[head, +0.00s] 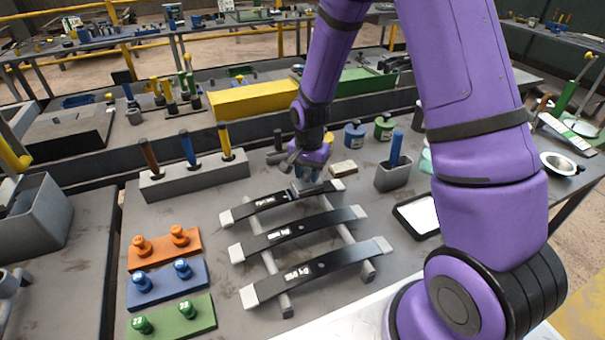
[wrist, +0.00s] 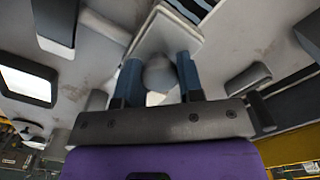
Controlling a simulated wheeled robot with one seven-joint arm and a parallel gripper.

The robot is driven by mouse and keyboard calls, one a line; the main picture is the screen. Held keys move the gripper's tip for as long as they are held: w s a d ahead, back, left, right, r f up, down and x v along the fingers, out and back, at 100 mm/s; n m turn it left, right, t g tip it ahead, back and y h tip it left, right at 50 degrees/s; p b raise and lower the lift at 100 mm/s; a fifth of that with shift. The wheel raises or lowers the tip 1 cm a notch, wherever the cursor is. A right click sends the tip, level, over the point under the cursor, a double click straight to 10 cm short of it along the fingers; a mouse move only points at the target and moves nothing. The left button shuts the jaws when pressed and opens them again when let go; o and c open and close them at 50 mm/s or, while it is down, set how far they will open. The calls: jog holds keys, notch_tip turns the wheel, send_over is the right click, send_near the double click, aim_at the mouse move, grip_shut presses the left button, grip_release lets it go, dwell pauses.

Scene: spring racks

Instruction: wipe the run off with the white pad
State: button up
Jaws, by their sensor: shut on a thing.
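My gripper (head: 308,172) is over the rearmost of three dark leaf springs with pale ends. In the wrist view its blue fingers (wrist: 157,80) are closed on the grey round knob (wrist: 160,73) of what looks like the white pad; a small white patch shows below the knob. The pad is hidden in the head view. The rear spring (head: 268,204), middle spring (head: 292,233) and front spring (head: 318,269) lie across two grey bars (head: 268,262). White weight labels show on them. I cannot make out the run, nor whether the pad touches a spring.
Orange (head: 165,250), blue (head: 168,284) and green (head: 172,317) blocks with knobs stand at the left. A grey block with handled tools (head: 195,178) is behind them. A grey cup (head: 393,176), a white-faced tray (head: 420,214) and small pots (head: 355,136) stand to the right.

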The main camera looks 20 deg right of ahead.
aim_at(298, 184)
jog(key=shift+d+f, duration=0.15)
jog(key=shift+d, duration=0.6)
jog(key=shift+d+f, duration=0.1)
jog(key=shift+d, duration=0.6)
jog(key=shift+a+r, duration=0.15)
jog(key=shift+a, duration=0.6)
jog(key=shift+a+r, duration=0.15)
jog(key=shift+a, duration=2.05)
jog(key=shift+d+f, duration=0.2)
jog(key=shift+d, duration=1.3)
jog(key=shift+d+f, duration=0.2)
jog(key=shift+d, duration=1.25)
jog(key=shift+r, duration=3.05)
notch_tip(298, 184, up, 3)
